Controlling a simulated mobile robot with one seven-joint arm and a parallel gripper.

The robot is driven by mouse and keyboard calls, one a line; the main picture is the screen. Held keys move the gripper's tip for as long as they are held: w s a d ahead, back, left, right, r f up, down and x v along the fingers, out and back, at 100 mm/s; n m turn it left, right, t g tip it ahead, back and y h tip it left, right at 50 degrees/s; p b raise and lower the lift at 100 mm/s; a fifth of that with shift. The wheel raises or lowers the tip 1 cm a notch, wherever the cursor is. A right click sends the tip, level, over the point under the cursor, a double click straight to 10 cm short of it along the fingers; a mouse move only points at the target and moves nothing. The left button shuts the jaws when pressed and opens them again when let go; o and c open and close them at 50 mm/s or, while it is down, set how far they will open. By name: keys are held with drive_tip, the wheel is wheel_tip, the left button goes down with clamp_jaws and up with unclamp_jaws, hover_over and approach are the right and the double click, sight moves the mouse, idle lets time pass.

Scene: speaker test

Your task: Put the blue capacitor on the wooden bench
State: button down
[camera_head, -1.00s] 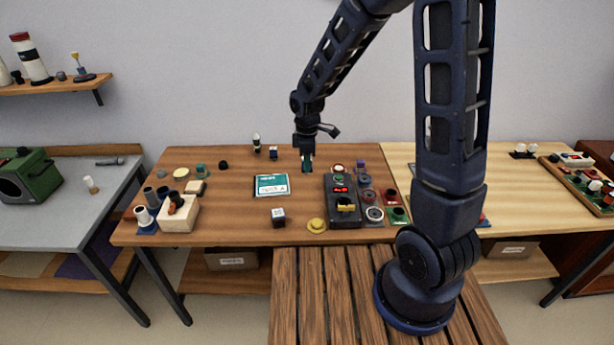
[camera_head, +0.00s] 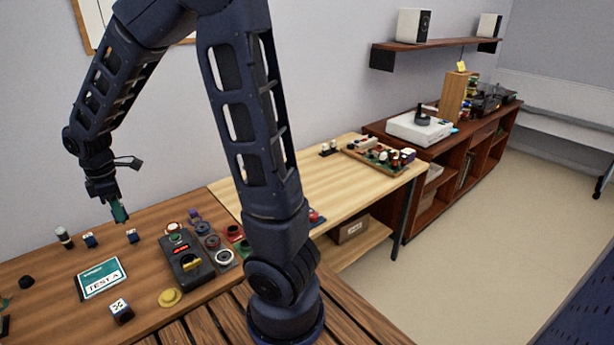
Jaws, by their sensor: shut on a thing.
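My gripper (camera_head: 118,205) hangs pointing down above the back of the brown wooden table (camera_head: 45,262). It is shut on a small teal-green piece (camera_head: 119,213), mostly covered by the jaws; I cannot tell its kind. Two small dark blue pieces with pale marks, one blue piece (camera_head: 89,240) and another blue piece (camera_head: 132,236), stand on the table below the gripper. I cannot tell whether either is a capacitor. A slatted wooden surface (camera_head: 345,305) lies in front, around my arm's base; a pale wooden table (camera_head: 325,175) adjoins on the right. Which is the named bench is unclear.
A black device with a red display (camera_head: 187,262) and several round parts stand right of the gripper. A teal test card (camera_head: 102,279), a yellow disc (camera_head: 170,297) and a white-topped cube (camera_head: 121,311) lie in front. A parts tray (camera_head: 378,158) is on the pale table.

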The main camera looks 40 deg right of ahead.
drive_tip(key=w+d+m, duration=0.2)
drive_tip(key=w+d, duration=0.3)
drive_tip(key=d, duration=0.5)
drive_tip(key=w+d+m, duration=0.2)
drive_tip(key=w+d, duration=0.3)
drive_tip(key=d, duration=0.4)
drive_tip(key=w+d+m, duration=0.3)
drive_tip(key=w+d, duration=0.3)
drive_tip(key=d, duration=0.4)
drive_tip(key=d+m, duration=0.2)
drive_tip(key=d, duration=1.3)
drive_tip(key=m, duration=0.9)
hover_over(358, 197)
wheel_tip(358, 197, down, 4)
wheel_tip(358, 197, down, 21)
drive_tip(key=shift+d+r, duration=0.1)
drive_tip(key=shift+f, duration=0.2)
